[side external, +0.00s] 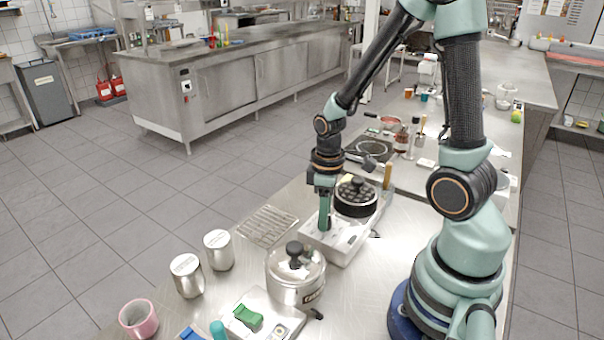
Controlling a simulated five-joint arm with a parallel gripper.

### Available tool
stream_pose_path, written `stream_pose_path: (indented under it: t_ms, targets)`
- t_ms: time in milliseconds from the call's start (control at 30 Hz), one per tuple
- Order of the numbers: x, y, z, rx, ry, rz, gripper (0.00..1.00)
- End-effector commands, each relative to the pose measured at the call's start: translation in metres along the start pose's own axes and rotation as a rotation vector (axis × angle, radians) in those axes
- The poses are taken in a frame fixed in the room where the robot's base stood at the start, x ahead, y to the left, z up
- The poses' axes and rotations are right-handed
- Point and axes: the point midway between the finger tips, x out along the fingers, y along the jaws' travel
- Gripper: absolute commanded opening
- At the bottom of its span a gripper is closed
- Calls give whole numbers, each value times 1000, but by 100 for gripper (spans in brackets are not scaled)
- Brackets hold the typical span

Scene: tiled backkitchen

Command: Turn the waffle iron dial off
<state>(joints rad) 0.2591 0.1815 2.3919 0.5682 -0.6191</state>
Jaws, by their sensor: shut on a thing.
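The waffle iron (345,248) stands on the steel counter in the middle of the side external view. It has a pale metal base with a control panel, a round dark plate part (357,198) behind, and a wooden handle (388,176). My gripper (324,226) points down onto the control panel at the front of the base. Its fingers are shut on the dial, which they hide. The dial's setting cannot be read from here.
A lidded pot (296,283) stands close in front of the waffle iron. A wire rack (267,225) and two metal canisters (187,276) are to the left. A pink mug (138,319) and a board with a green item (248,317) are nearer. A pan (371,148) lies behind.

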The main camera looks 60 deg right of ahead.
Motion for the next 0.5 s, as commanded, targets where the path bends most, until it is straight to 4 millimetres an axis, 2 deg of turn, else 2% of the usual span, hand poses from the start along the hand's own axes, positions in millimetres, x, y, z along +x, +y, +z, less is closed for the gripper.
stream_pose_path:
  t_ms: [500]
  targets:
    - [0,0,0,-50,0,0,0]
